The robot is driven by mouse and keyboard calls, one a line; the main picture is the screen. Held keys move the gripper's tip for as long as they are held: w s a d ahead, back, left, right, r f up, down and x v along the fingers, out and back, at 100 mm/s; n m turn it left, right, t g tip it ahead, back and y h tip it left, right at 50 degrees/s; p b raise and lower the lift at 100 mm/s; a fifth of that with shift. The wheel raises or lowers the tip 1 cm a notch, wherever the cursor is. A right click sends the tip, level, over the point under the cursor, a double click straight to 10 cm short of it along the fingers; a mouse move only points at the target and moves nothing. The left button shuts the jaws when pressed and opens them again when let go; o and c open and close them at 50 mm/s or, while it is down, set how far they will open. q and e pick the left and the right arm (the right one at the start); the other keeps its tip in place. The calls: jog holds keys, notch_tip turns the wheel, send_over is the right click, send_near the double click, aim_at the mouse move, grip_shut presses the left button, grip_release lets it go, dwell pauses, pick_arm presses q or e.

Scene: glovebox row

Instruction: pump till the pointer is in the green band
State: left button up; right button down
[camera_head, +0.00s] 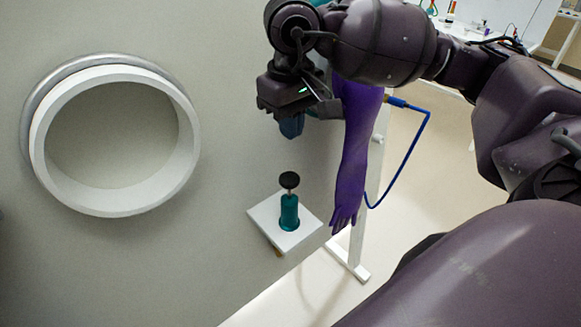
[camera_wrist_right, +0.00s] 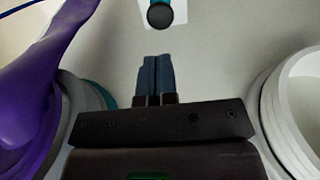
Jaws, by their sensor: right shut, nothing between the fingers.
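A teal hand pump (camera_head: 289,215) with a round black knob (camera_head: 289,180) stands upright on a small white shelf (camera_head: 262,216) fixed to the grey wall. My right gripper (camera_head: 292,128) is above the pump, apart from the knob; its fingers are shut and empty. In the right wrist view the closed blue fingers (camera_wrist_right: 156,62) point toward the black knob (camera_wrist_right: 160,16), with a clear gap between. No gauge, pointer or green band is visible in either view. My left gripper is not in view.
A purple glove (camera_head: 352,170) hangs beside my right gripper, with a blue hose (camera_head: 418,140) and a white stand (camera_head: 347,262) near it. A white ring port (camera_head: 112,205) is on the wall at left. The wall between port and pump is clear.

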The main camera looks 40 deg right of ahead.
aim_at(291, 180)
notch_tip(291, 180, down, 9)
jog(key=shift+f+p, duration=0.2)
jog(key=shift+p, duration=0.25)
jog(key=shift+w+f, duration=0.1)
jog(key=shift+f, duration=0.45)
notch_tip(291, 180, down, 5)
jog(key=b, duration=0.4)
jog(key=shift+s+r, duration=0.1)
jog(key=shift+s, duration=0.1)
